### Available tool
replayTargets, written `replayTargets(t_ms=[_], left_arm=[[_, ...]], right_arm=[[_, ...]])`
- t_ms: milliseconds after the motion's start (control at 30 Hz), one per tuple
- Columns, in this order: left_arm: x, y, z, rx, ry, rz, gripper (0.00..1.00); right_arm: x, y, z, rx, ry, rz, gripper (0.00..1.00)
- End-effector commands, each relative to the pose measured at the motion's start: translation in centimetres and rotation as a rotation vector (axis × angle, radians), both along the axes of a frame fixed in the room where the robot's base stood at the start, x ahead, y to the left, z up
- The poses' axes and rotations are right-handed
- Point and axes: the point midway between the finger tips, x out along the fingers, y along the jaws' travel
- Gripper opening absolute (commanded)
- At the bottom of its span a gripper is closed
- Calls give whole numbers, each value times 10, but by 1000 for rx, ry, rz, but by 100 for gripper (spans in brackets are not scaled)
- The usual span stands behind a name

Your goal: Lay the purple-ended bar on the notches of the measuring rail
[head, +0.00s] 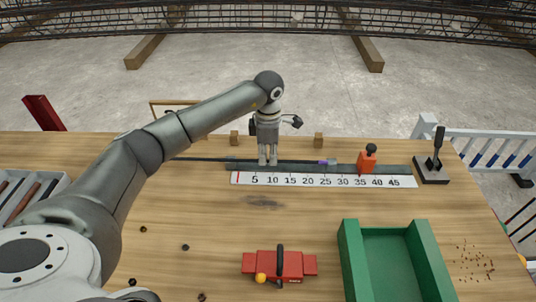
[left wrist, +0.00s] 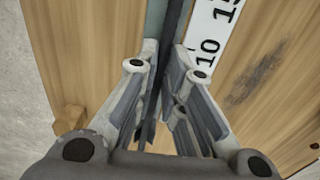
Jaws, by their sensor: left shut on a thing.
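The purple-ended bar (head: 205,159) is thin and dark, runs left to right, and has its purple end (head: 322,162) at the right. My left gripper (head: 268,163) points down and is shut on the bar near the rail's left part. In the left wrist view the bar (left wrist: 176,30) passes between the fingers (left wrist: 165,110). The measuring rail (head: 395,169) is a dark grey strip behind a white number scale (head: 325,181). The bar lies along the rail in the picture; I cannot tell whether it touches it. The notches are not clear. My right gripper is out of view.
An orange-red block with a dark knob (head: 367,159) stands on the rail, right of the purple end. Small wooden blocks (head: 318,140) stand behind. A black lever stand (head: 433,165), green tray (head: 350,262) and red tool (head: 280,265) are also on the table. The middle front is mostly clear.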

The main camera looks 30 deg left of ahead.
Motion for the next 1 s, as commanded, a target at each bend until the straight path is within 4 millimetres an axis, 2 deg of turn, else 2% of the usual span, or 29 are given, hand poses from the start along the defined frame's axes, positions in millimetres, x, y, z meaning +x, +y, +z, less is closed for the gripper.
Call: replayTargets(t_ms=[33,67,200,467,633,767,1000], left_arm=[[0,0,-2,0,-1,0,0],[0,0,-2,0,0,0,14],[0,0,-1,1,0,0,32],[0,0,-1,1,0,0,32],[1,0,6,0,-2,0,32],[1,0,27,1,-4,-2,32],[1,0,81,0,-5,0,32]], right_arm=[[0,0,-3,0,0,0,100],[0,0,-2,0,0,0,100],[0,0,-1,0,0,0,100],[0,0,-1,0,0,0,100],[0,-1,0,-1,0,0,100],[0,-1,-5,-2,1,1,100],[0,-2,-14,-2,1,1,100]])
